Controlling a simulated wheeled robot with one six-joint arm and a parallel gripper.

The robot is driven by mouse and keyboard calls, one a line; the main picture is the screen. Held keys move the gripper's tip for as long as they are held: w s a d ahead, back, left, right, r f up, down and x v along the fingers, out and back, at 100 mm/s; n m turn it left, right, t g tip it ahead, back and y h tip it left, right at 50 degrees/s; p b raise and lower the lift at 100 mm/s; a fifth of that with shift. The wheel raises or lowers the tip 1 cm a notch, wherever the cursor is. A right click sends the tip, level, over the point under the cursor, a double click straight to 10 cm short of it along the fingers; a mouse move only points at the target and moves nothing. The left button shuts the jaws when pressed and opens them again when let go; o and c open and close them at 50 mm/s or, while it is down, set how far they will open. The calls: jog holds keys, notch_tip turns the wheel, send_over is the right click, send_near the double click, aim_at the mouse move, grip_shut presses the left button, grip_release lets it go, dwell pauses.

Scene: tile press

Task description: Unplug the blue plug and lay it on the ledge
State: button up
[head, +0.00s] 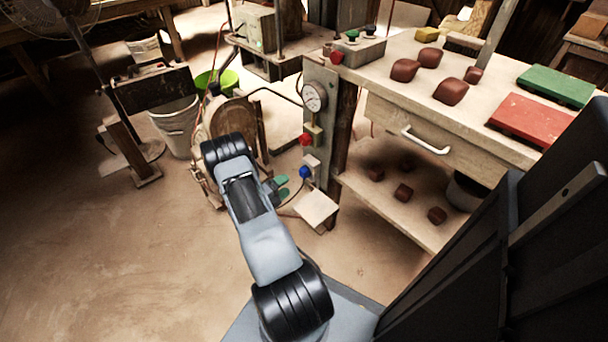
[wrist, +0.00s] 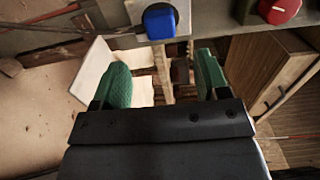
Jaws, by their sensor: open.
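The blue plug (head: 304,172) sits in a socket on the upright post below the gauge. In the wrist view the blue plug (wrist: 159,21) is at the top, ahead of my gripper and between the lines of its two fingers. A cord runs from it to the left. My gripper (head: 282,187) is open and empty, with green fingertips, just left of and slightly below the plug. It also shows in the wrist view (wrist: 161,78), apart from the plug. The pale ledge (head: 315,207) sticks out low on the post below the plug; it shows in the wrist view too (wrist: 97,75), partly behind the left finger.
A red plug or knob (head: 305,139) sits on the post just above the blue plug, under a round gauge (head: 314,96). A workbench (head: 480,60) with a drawer stands to the right. A wheel-like machine (head: 225,115) stands behind my arm. The floor at left front is clear.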

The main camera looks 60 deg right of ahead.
aim_at(301, 175)
jog(key=shift+d, duration=0.1)
jog(key=shift+b+x, duration=0.75)
jog(key=shift+x, duration=3.65)
jog(key=c, duration=1.2)
jog(key=shift+p+v, duration=0.75)
jog(key=shift+v, duration=2.25)
